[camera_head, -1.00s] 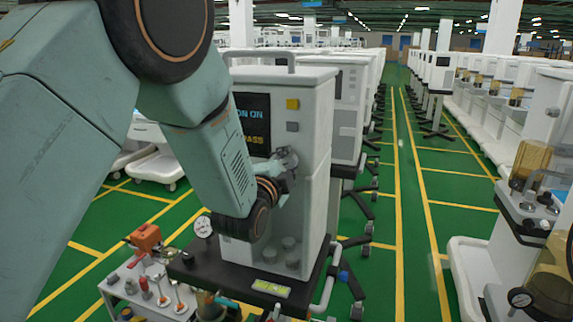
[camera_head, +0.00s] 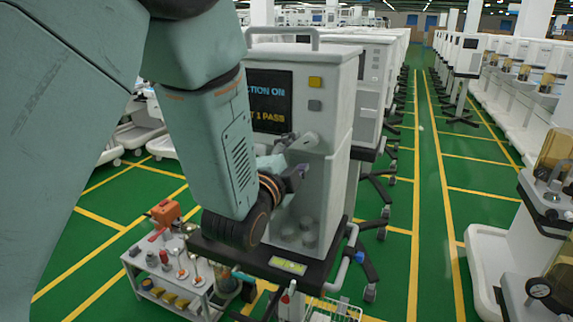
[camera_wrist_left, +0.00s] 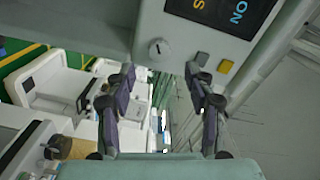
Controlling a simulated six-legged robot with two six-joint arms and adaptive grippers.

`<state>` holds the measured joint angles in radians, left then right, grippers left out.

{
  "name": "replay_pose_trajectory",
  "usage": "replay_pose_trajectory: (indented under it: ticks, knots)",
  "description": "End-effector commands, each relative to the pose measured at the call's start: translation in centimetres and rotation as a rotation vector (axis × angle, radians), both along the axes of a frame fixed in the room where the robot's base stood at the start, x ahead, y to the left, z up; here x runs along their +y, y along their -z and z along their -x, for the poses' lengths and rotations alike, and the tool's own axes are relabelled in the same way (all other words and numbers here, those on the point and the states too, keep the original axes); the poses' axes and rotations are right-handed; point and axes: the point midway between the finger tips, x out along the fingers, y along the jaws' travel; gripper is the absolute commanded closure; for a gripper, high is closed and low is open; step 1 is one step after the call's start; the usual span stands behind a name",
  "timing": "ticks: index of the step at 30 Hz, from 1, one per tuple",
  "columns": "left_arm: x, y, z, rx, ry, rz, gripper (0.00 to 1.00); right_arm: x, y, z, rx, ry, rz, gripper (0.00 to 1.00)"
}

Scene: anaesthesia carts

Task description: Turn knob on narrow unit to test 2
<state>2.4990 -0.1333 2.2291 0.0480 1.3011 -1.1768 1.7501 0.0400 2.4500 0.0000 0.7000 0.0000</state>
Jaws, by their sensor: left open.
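The narrow unit (camera_head: 335,110) is a tall white cabinet with a dark screen (camera_head: 270,101). The readable part of the screen ends in "CTION ON" and "1 PASS"; its left part is hidden behind my left arm. A grey knob (camera_head: 305,142) sits on the unit's front below the screen. The wrist view shows it as a round knob (camera_wrist_left: 158,48) with a small dark slot mark. My left gripper (camera_head: 297,174) is open and empty, just below the knob in the head view. In the wrist view its two fingers (camera_wrist_left: 161,74) are spread, with the knob beyond their tips and apart from them.
A yellow button (camera_head: 316,82) and a grey button (camera_head: 315,105) are beside the screen. A small cart (camera_head: 165,270) with tools stands at lower left. More units line up behind. A green aisle (camera_head: 430,200) with yellow lines is clear at right.

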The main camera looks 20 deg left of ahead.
Motion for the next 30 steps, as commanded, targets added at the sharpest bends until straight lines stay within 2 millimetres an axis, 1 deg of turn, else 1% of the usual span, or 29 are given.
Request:
replay_pose_trajectory:
  ticks: [1,3,6,10,14,26,28,30]
  knots:
    - [0.0,0.0,1.0,0.003,0.001,-0.002,0.46,0.0,0.0,0.0,0.0,0.0,0.0,0.6]
    - [0.1,0.0,2.0,0.001,0.0,-0.002,0.46,0.0,0.0,0.0,0.0,0.0,0.0,0.6]
    - [0.1,0.0,3.3,0.001,0.0,-0.001,0.46,0.0,0.0,0.0,0.0,0.0,0.0,0.6]
    - [0.1,0.0,4.3,0.0,0.001,-0.001,0.46,0.0,0.0,0.0,0.0,0.0,0.0,0.6]
    - [0.1,0.0,4.6,0.0,0.001,-0.001,0.46,0.0,0.0,0.0,0.0,0.0,0.0,0.6]
    - [0.2,0.0,4.6,0.0,0.001,0.0,0.46,0.0,0.0,0.0,0.0,0.0,0.0,0.6]
    - [0.2,0.0,4.6,0.001,0.0,0.015,0.46,0.0,0.0,0.0,0.0,0.0,0.0,0.6]
    - [0.2,0.3,4.6,0.016,-0.002,0.065,0.46,0.0,0.0,0.0,0.0,0.0,0.0,0.6]
